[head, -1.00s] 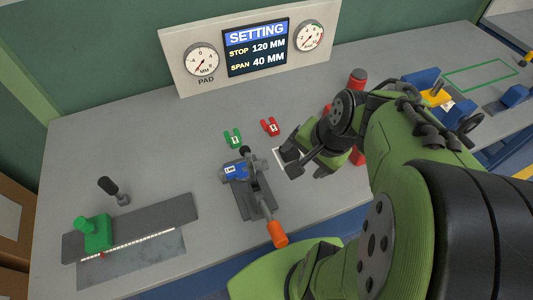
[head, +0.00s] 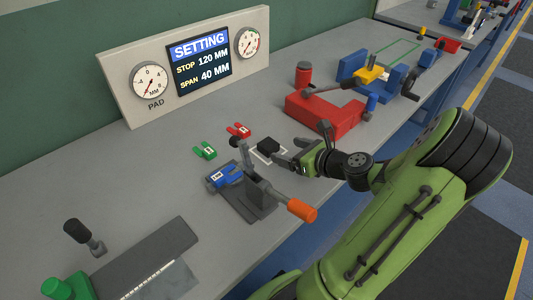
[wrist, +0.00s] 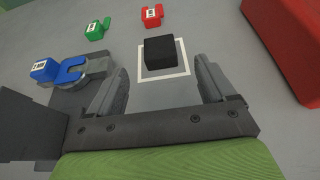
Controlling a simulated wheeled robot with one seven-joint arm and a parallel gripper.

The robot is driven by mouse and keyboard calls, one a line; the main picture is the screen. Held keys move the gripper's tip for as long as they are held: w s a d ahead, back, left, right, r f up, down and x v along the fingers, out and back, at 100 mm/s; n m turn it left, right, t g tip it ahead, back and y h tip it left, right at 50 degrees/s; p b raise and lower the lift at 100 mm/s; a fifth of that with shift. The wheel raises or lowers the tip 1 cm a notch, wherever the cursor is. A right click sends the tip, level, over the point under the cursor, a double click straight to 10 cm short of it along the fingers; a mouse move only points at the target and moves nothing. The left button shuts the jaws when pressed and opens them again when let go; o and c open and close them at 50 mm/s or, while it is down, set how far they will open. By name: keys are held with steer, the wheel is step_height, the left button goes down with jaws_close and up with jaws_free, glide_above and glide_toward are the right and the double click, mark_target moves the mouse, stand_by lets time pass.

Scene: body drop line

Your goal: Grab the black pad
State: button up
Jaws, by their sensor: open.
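The black pad (wrist: 160,52) is a small dark block lying inside a white square outline on the grey bench. It also shows in the head view (head: 269,146), just left of my gripper's tips. My gripper (wrist: 159,85) is open and empty, its two grey fingers pointing at the pad from the near side. In the wrist view the pad lies just beyond the fingertips, roughly centred between them. In the head view my gripper (head: 290,160) is low over the bench. Nothing hides the pad in the wrist view.
A toggle clamp (head: 248,200) with an orange handle and a blue U-shaped piece (head: 224,177) stands left of my gripper. Green (head: 205,151) and red (head: 239,131) forked pieces lie behind. A red fixture (head: 330,115) stands on the right. The bench's front edge is near.

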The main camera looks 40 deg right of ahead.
mark_target(270, 144)
steer(key=b+x, duration=0.3)
steer(key=x, duration=0.5)
steer(key=shift+s+r, duration=0.1)
steer(key=c, duration=1.1)
